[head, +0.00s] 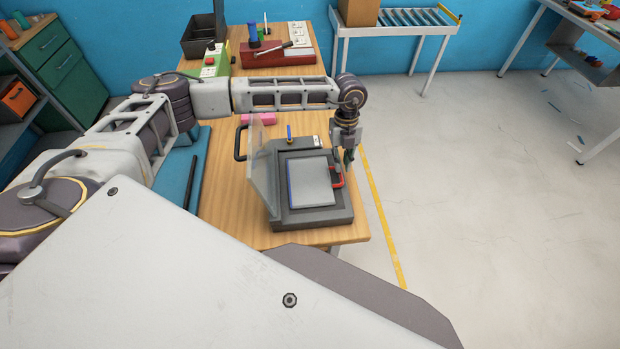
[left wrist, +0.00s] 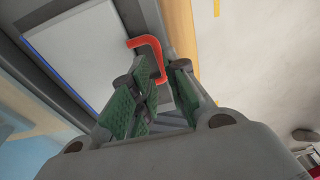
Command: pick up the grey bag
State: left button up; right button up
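A flat light grey panel with a blue left edge, which may be the grey bag (head: 311,183), lies on a dark grey machine (head: 290,226) on the wooden table. It also shows at the upper left of the left wrist view (left wrist: 85,50). A red C-shaped handle (head: 338,179) is at its right side. My left gripper (head: 346,158) points down beside the machine's right edge, close to this handle. In the left wrist view its green-padded fingers (left wrist: 157,88) are apart, with the red handle's end showing near their tips. My right gripper is out of view.
A clear lid (head: 264,165) stands raised at the machine's left. A pink block (head: 258,118) and a black bar (head: 191,182) lie nearby. A red toolbox (head: 278,54) and a black bin (head: 201,36) stand at the back.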

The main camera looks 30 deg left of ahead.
aim_at(341, 174)
pick_arm(q)
jog(key=shift+f, duration=0.15)
jog(key=shift+s+d+f+p, duration=0.15)
jog(key=shift+f+p, duration=0.25)
jog(key=shift+f, duration=0.5)
jog(key=shift+s+d+f+p, duration=0.1)
jog(key=shift+f+p, duration=0.25)
jog(key=shift+f, duration=0.55)
jog(key=shift+s+f, duration=0.1)
jog(key=shift+f, duration=0.6)
grip_shut()
